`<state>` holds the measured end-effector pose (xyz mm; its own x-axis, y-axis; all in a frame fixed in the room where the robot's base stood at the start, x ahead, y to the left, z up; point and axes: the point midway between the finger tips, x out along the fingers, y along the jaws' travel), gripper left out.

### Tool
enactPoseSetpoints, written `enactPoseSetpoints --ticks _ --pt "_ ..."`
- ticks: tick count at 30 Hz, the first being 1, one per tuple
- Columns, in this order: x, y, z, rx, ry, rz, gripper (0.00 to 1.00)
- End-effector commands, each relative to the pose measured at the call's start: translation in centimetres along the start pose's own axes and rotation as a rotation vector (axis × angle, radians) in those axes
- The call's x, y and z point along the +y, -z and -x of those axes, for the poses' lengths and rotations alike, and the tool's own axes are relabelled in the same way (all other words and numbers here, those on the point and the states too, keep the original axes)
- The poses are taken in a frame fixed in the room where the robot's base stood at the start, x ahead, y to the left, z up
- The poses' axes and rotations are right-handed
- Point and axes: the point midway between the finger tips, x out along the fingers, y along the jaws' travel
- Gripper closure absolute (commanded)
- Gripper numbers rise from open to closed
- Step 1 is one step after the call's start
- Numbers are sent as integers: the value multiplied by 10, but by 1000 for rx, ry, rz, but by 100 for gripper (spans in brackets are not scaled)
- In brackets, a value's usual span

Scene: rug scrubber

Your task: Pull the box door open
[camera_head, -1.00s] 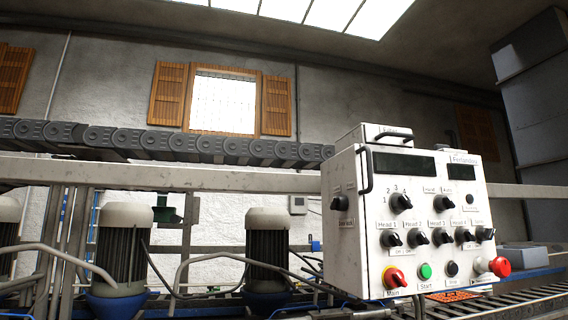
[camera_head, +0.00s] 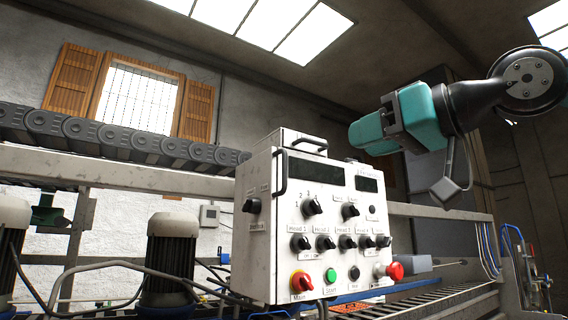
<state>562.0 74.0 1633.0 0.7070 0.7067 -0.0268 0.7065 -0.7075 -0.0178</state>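The white control box (camera_head: 310,225) stands in the middle, covered with knobs and buttons. Its front panel looks flush with the body, with no gap that I can see. A black bar handle (camera_head: 280,172) stands upright at the panel's upper left edge. A smaller white box on top carries another black handle (camera_head: 308,145). What looks like my gripper (camera_head: 364,136), teal and grey on a black wrist, comes in from the upper right and points left. It shows above and right of the control box, apart from the upright handle. Its fingers are too unclear to tell open from shut.
A conveyor with rollers (camera_head: 450,303) runs below and right of the box. Motors (camera_head: 172,260) with cables stand at lower left. A dark chain (camera_head: 110,135) and a beam (camera_head: 125,173) run behind. A pipe stand (camera_head: 530,280) is at far right.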

Motion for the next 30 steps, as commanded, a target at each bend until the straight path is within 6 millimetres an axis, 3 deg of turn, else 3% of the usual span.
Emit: enactPoseSetpoints --ticks 3,8,21,30 --pt "-2 12 -2 29 8 14 66" --pt "-4 14 -22 28 13 12 66" --pt "-4 18 -122 23 10 12 66" --pt "-3 17 -165 26 6 14 66"
